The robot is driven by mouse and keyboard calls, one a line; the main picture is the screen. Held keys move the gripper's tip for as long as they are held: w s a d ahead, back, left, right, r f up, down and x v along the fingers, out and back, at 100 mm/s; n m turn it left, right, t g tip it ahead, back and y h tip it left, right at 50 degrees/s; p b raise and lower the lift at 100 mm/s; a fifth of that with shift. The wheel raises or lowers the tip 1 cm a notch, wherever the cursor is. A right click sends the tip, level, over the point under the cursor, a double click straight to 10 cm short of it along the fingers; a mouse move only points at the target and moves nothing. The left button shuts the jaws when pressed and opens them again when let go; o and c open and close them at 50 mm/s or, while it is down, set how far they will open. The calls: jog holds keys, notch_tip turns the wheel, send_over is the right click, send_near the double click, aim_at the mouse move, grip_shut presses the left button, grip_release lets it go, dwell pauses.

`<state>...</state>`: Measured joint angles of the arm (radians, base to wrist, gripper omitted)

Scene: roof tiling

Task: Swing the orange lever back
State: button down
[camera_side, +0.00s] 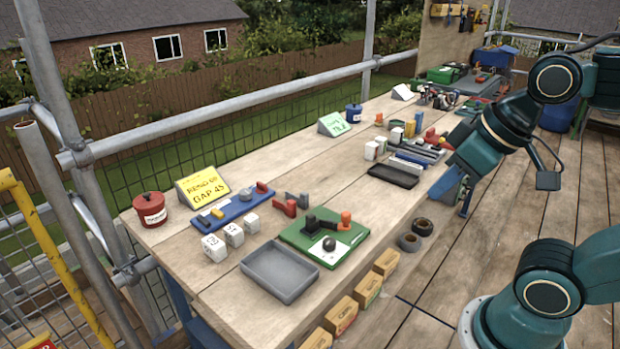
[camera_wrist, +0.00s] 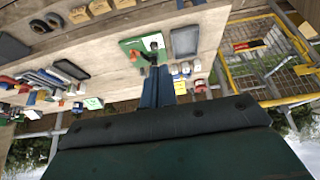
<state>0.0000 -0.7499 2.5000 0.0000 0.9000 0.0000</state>
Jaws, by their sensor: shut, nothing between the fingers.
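The green board (camera_side: 300,238) lies on the bench in the side view, with a dark bar on it that ends in an orange upright piece (camera_side: 346,220), apparently the orange lever. A black ball and a white patch are also on the board. In the wrist view the green board (camera_wrist: 131,45) is at upper centre, with a small orange spot (camera_wrist: 135,54) on it. My gripper (camera_side: 465,209) is shut and empty near the bench's right edge, apart from the board. Its fingers (camera_wrist: 157,70) overlap the board's lower edge in the wrist view.
A grey tray (camera_side: 280,272) sits beside the board. White blocks (camera_side: 233,235) and a blue board (camera_side: 230,208) lie beyond it. Dark rings (camera_side: 410,242) and several tan blocks (camera_side: 386,262) line the near edge. A dark tray (camera_side: 393,176) lies farther back.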

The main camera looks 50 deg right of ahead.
jog(key=shift+w, duration=0.15)
jog(key=w+d+f+m+g+h, duration=0.1)
jog(key=w+d+f+m, duration=0.1)
jog(key=w+f+m, duration=0.2)
jog(key=w+d+f+m+g+h, duration=0.1)
jog(key=w+f+m, duration=0.4)
jog(key=w+f, duration=0.5)
jog(key=shift+w+d+f+g+h, duration=0.3)
jog(key=shift+w+d+g+h, duration=0.15)
jog(key=shift+w+d, duration=1.1)
jog(key=shift+w+a+f, duration=0.1)
jog(key=shift+w+a, duration=0.15)
